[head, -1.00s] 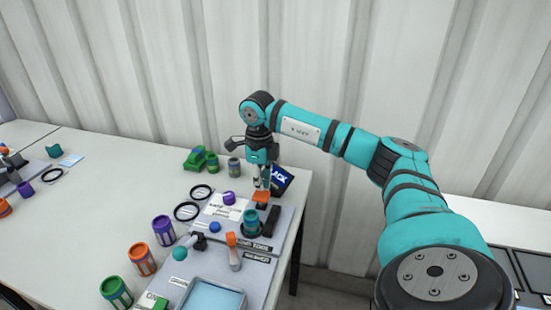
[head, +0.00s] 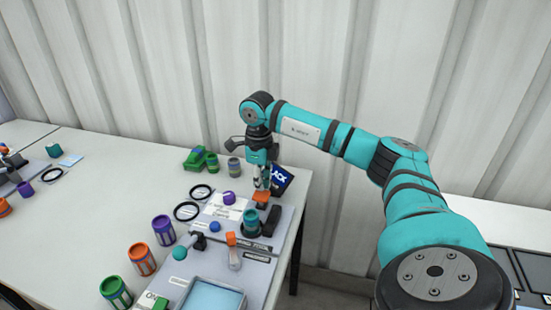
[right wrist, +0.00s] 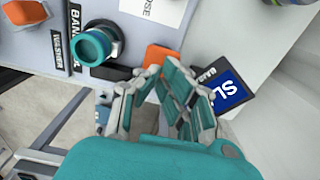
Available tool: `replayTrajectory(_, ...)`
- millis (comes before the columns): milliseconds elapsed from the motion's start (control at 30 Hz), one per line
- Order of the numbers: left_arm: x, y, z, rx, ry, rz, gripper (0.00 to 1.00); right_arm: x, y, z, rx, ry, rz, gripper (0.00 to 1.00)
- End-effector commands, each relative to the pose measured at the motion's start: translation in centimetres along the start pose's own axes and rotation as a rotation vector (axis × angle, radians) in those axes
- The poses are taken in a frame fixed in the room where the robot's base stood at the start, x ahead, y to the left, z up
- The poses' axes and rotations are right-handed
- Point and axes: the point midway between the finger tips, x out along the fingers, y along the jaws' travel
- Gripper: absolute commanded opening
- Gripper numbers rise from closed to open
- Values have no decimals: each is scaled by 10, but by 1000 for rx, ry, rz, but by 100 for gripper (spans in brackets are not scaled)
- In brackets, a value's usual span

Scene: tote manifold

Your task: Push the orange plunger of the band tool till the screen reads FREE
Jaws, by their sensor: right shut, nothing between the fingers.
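The orange plunger (head: 262,196) of the band tool stands at the right end of the panel, beside a black block and a teal ring (head: 250,219). In the right wrist view the plunger (right wrist: 157,56) lies just past my fingertips. My right gripper (head: 260,186) points down over it, shut and empty. Its fingertips (right wrist: 161,69) look at or very near the plunger; contact cannot be told. The screen (head: 279,179) behind the gripper is dark blue and reads "LACK" where it shows; the wrist view shows "SL" on the screen (right wrist: 229,88). My left gripper is not in view.
An orange-topped lever (head: 232,248) and a blue tray (head: 212,297) stand nearer on the panel. Purple (head: 163,230), orange (head: 141,259) and green cans (head: 116,291) line its left side. Black rings (head: 187,211) lie left. The table's right edge is close to the tool.

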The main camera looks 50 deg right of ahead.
Motion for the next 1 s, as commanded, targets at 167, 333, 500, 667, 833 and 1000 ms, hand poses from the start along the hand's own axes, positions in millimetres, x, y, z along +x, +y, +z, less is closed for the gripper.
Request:
replayTrajectory(167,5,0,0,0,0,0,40,8,0,0,0,1,1,0)
replayTrajectory(333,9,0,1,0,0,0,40,15,0,0,0,1,1,0)
replayTrajectory(500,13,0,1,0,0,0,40,22,0,0,0,1,1,0)
replayTrajectory(667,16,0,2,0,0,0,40,29,0,0,0,1,1,0)
replayTrajectory(833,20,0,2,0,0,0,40,36,0,0,0,2,1,0)
replayTrajectory(1000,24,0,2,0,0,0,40,43,0,0,-1,2,1,0)
